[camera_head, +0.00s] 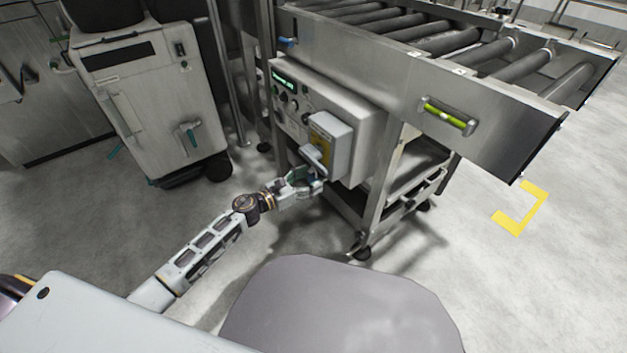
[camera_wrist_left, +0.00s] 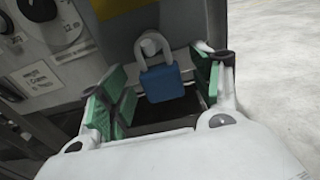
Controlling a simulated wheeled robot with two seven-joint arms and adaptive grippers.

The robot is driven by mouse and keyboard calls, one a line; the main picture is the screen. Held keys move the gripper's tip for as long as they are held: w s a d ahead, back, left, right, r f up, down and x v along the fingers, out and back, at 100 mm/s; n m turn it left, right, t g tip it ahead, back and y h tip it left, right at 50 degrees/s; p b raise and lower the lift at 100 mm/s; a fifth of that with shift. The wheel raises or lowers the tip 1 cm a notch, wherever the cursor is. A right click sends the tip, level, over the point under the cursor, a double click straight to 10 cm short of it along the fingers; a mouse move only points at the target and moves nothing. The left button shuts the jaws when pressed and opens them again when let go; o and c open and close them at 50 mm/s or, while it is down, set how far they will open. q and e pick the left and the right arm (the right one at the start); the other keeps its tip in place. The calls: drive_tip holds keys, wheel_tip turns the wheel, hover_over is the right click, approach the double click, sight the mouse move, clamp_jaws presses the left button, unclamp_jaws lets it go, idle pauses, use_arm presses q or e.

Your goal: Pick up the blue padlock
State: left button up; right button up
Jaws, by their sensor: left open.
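The blue padlock (camera_wrist_left: 164,83) shows in the left wrist view, hanging by its pale shackle from a round peg on the front of a grey box. My left gripper (camera_wrist_left: 157,88) is open, with a green-padded finger on each side of the padlock. The padlock sits between the fingers, and I see a gap on both sides. In the head view my left gripper (camera_head: 312,182) is just below the grey box (camera_head: 330,145) with the yellow label. The padlock cannot be made out there, as the gripper is in front of it. My right gripper is not in view.
The box is on a control panel (camera_head: 290,95) with knobs, under a roller conveyor (camera_head: 425,45). A metal leg (camera_head: 380,185) of the conveyor frame stands right of my gripper. A white wheeled machine (camera_head: 150,100) is at the left. The floor in front is clear.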

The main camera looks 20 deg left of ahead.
use_arm(q)
drive_tip(key=shift+w+d, duration=0.2)
drive_tip(key=shift+w, duration=0.05)
idle(0.3)
drive_tip(key=c, duration=1.1)
drive_tip(key=shift+c, duration=0.2)
drive_tip(key=shift+r, duration=0.1)
